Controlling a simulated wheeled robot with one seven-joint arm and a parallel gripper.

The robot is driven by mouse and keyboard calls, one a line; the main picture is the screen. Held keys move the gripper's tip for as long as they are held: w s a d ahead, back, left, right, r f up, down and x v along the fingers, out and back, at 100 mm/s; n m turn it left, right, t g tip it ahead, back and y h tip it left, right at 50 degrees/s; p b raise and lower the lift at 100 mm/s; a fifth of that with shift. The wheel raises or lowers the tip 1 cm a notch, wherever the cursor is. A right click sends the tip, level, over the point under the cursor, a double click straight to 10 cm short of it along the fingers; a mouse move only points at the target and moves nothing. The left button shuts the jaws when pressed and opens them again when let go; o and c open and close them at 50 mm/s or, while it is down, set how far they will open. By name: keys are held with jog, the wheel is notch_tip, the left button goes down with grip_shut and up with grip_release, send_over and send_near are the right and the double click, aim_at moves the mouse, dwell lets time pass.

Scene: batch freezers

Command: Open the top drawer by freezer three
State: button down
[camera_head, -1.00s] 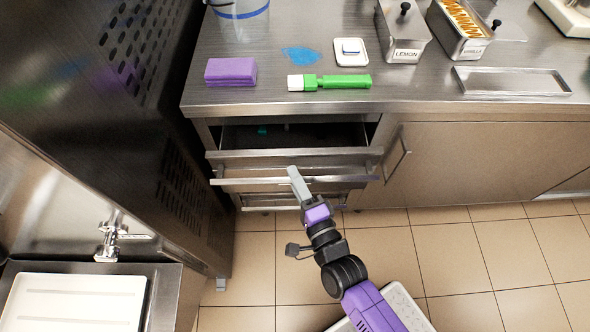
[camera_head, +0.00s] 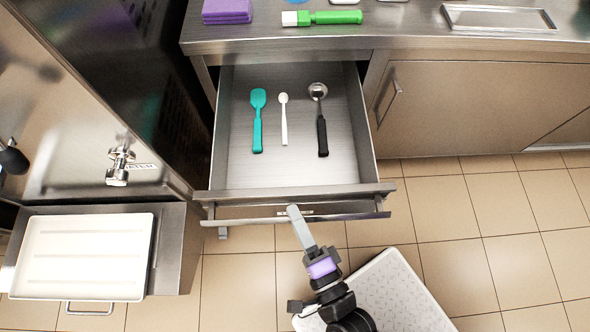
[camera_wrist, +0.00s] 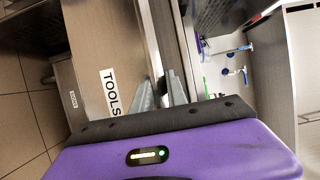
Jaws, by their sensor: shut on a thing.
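The top drawer (camera_head: 237,173) under the steel counter is pulled well out. Inside it lie a teal spatula (camera_head: 258,120), a small white spoon (camera_head: 284,119) and a ladle with a black handle (camera_head: 321,118). My gripper (camera_head: 294,212) is at the drawer's front bar handle (camera_head: 345,215) and is shut on it. The wrist view shows both fingers (camera_wrist: 160,92) at the handle, beside a front labelled TOOLS (camera_wrist: 110,92). The exact finger contact is small in the head view.
On the counter (camera_head: 410,35) are purple cloths (camera_head: 227,11), a green-handled brush (camera_head: 322,17) and a steel tray (camera_head: 498,18). Tiled floor (camera_head: 480,210) is free at right.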

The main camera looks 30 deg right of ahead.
jog(key=shift+s+a, duration=0.35)
jog(key=shift+s, duration=0.3)
jog(key=shift+s+a, duration=0.4)
jog(key=shift+s, duration=0.3)
jog(key=shift+s+a, duration=0.35)
jog(key=shift+s, duration=0.3)
jog(key=c, duration=1.3)
grip_release()
jog(key=s, duration=0.5)
jog(key=s+a+b, duration=0.1)
jog(key=s, duration=0.1)
jog(key=shift+s, duration=0.3)
